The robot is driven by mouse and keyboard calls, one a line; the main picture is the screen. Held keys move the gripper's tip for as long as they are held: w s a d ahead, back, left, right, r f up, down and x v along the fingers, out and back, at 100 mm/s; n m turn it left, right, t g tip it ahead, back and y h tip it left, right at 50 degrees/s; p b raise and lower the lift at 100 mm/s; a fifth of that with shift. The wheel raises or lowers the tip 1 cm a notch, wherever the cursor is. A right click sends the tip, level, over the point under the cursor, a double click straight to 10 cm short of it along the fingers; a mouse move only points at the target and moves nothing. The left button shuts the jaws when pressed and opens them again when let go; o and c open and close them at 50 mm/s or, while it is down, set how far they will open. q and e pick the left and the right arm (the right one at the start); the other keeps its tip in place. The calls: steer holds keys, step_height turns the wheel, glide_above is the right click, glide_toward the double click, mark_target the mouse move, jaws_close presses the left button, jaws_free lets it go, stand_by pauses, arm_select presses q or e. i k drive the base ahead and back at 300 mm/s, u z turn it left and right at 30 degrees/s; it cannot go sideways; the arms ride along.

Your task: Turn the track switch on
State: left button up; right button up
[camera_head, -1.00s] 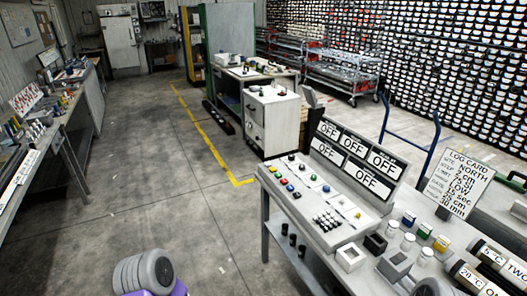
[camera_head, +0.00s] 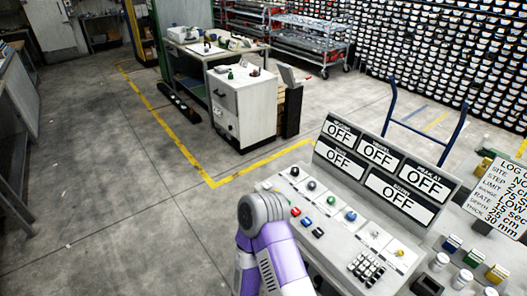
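The control console (camera_head: 345,240) stands at the lower middle right. Its sloped panel carries a black knob (camera_head: 311,185), a green button (camera_head: 331,200), a blue button (camera_head: 350,216), a red switch (camera_head: 295,211), a dark switch (camera_head: 318,232) and a yellow knob (camera_head: 400,253). Labels are too small to read, so I cannot tell which control is the track switch. The upright display board (camera_head: 388,150) shows OFF in all its windows. A grey and purple link of my arm rises from the bottom centre, in front of the console's left edge. Neither gripper's fingers show.
A keypad (camera_head: 366,268) sits low on the console. Several coloured-label jars (camera_head: 473,255) and a log card (camera_head: 503,190) stand to its right. A white cabinet (camera_head: 243,108) and a blue rail (camera_head: 425,125) are behind. The floor at left is clear.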

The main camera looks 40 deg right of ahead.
mark_target(295, 170)
steer(key=z, duration=0.6)
steer(key=i, duration=1.2)
steer(key=z, duration=0.85)
